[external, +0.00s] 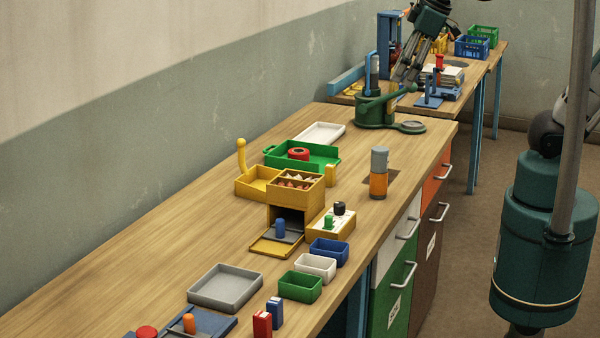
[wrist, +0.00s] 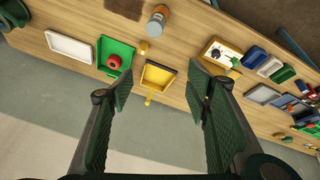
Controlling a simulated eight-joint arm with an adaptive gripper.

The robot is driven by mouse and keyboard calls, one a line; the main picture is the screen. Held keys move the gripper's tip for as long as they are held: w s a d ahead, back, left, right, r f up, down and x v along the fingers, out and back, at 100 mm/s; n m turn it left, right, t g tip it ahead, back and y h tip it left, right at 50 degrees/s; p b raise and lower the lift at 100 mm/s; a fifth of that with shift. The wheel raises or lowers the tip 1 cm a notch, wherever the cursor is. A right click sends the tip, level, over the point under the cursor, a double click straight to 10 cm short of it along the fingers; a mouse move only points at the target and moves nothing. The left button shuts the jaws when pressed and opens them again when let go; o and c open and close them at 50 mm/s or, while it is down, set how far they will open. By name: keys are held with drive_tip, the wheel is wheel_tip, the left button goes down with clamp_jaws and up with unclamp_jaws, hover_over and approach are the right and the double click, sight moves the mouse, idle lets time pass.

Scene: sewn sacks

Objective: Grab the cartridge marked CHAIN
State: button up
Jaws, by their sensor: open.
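My gripper (external: 405,74) hangs high over the far end of the bench in the external view, pointing down. In the wrist view my gripper (wrist: 163,88) is open, its two dark green fingers wide apart with nothing between them. I cannot read the word CHAIN anywhere. A red block (external: 262,323) and a blue block (external: 275,311), both with pale markings, stand at the near end of the bench, far from my gripper. An orange cylinder with a grey top (external: 378,183) stands upright at the bench's right side; it also shows in the wrist view (wrist: 157,22).
A yellow box unit (external: 294,200) stands mid-bench beside a green tray (external: 329,154) with a red ring. A green press (external: 376,112) stands at the far end. Blue, white and green bins (external: 299,287) line the right edge. The bench's left side is largely clear.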

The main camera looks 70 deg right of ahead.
drive_tip(key=w+d+n+g+b, duration=0.1)
drive_tip(key=w+d+n+g, duration=0.1)
drive_tip(key=w+n, duration=0.15)
drive_tip(key=n+g+b, duration=0.2)
drive_tip(key=n+g, duration=0.1)
drive_tip(key=n, duration=0.3)
hover_over(379, 186)
drive_tip(key=d, duration=0.2)
drive_tip(key=f, duration=2.9)
drive_tip(key=shift+w+d+f, duration=0.1)
drive_tip(key=shift+w+d, duration=0.1)
drive_tip(key=shift+w, duration=0.2)
drive_tip(key=shift+f, duration=1.3)
drive_tip(key=shift+f+b, duration=0.3)
drive_tip(key=shift+f, duration=2.3)
